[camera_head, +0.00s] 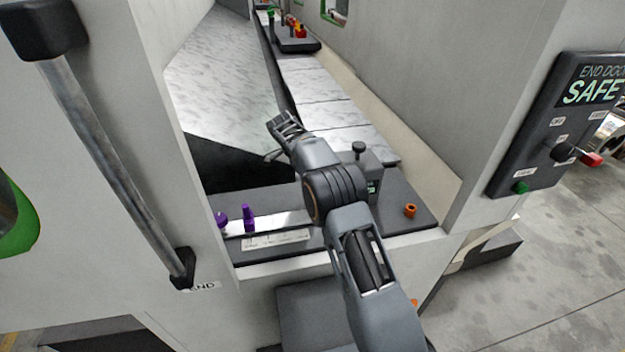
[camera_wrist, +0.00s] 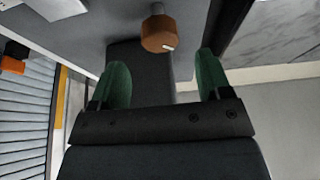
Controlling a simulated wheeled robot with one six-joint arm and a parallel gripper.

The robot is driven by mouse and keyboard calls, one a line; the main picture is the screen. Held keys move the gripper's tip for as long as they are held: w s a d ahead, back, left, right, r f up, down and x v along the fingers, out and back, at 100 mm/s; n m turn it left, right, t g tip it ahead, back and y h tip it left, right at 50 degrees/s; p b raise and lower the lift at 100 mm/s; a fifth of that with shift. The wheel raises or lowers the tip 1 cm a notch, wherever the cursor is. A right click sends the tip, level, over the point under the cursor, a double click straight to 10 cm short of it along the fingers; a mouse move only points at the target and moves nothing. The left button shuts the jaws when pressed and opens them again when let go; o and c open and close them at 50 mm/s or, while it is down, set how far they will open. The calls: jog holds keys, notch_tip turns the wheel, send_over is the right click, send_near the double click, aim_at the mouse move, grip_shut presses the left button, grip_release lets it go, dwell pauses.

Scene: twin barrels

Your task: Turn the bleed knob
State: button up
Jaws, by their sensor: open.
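An orange-brown faceted knob (camera_wrist: 158,34) with a pale mark on its face shows at the top of the wrist view, on a short stem from a grey surface. It lies beyond the fingertips, roughly between their lines, and looks untouched. I read no label on it, so I cannot confirm that it is the bleed knob. My gripper (camera_wrist: 163,75) is open and empty, with two green fingers apart. In the head view my gripper (camera_head: 275,138) is over the machine's inner tray, left of a black-topped knob (camera_head: 359,148). A small orange knob (camera_head: 410,210) sits on the dark ledge.
Purple pieces (camera_head: 248,219) stand on the ledge at left. A grey door handle bar (camera_head: 112,155) is at far left. A control panel (camera_head: 552,125) reading SAFE is on the right wall. Side walls frame the opening around my arm.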

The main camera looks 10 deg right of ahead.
jog(key=shift+p+x, duration=0.4)
jog(key=shift+x, duration=2.15)
jog(key=shift+c, duration=0.4)
jog(key=c, duration=0.8)
jog(key=shift+c, duration=0.2)
